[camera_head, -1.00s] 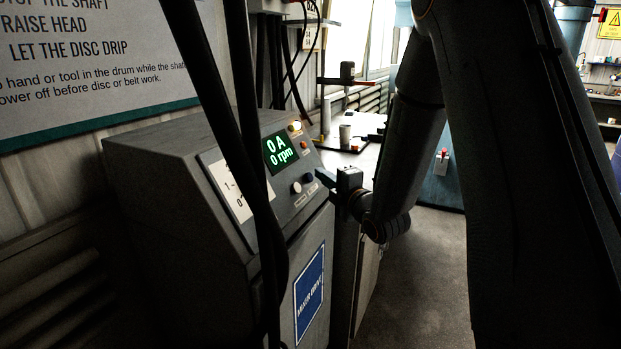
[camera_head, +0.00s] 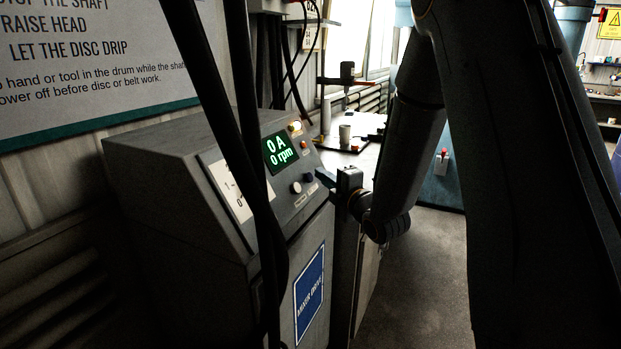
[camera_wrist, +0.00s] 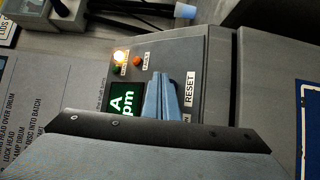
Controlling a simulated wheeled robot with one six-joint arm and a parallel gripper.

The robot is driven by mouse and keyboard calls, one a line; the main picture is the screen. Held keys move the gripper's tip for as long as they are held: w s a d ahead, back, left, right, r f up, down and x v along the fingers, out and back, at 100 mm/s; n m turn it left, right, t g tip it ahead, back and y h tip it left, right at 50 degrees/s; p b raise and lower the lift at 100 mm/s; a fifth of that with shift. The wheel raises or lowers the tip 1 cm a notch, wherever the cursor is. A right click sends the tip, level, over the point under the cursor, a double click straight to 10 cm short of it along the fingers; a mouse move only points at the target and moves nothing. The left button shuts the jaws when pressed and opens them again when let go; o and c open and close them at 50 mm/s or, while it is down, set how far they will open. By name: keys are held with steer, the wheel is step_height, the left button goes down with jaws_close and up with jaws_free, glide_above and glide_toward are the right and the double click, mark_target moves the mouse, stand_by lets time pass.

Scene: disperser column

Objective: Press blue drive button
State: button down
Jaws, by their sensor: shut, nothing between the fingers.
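The grey mixer drive cabinet (camera_head: 180,190) has a sloped panel with a green display (camera_head: 280,152) reading 0 A and 0 rpm. Below the display sit a pale round button (camera_head: 296,188) and a dark, bluish round button (camera_head: 308,178). My gripper (camera_head: 320,174) is shut and empty, with its tips close to the dark button; I cannot tell whether they touch it. In the wrist view the closed blue-grey fingers (camera_wrist: 160,96) lie over the panel between the display (camera_wrist: 124,104) and a RESET label (camera_wrist: 190,88). They hide the buttons there.
A lit amber lamp (camera_head: 295,126) and a small red-orange lamp or button (camera_head: 304,144) are higher on the panel. Black cables hang in front of the cabinet. A white-topped bench (camera_head: 358,128) stands behind. Bare floor (camera_head: 425,270) lies to the right.

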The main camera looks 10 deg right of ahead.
steer(key=shift+w+a+f+b, duration=0.2)
steer(key=shift+a+f+b, duration=0.1)
steer(key=shift+b, duration=0.15)
steer(key=shift+w+a+f+b, duration=0.15)
steer(key=shift+w+a+b, duration=0.1)
steer(key=shift+a+b, duration=0.05)
stand_by(1.0)
steer(key=shift+s+d, duration=0.1)
stand_by(0.3)
steer(key=shift+s+d+r, duration=0.4)
steer(key=shift+d+r, duration=0.05)
steer(key=shift+d, duration=0.05)
steer(key=d, duration=0.1)
steer(key=s+d+r+p, duration=0.2)
steer(key=shift+s+d+r, duration=0.25)
stand_by(0.5)
stand_by(0.4)
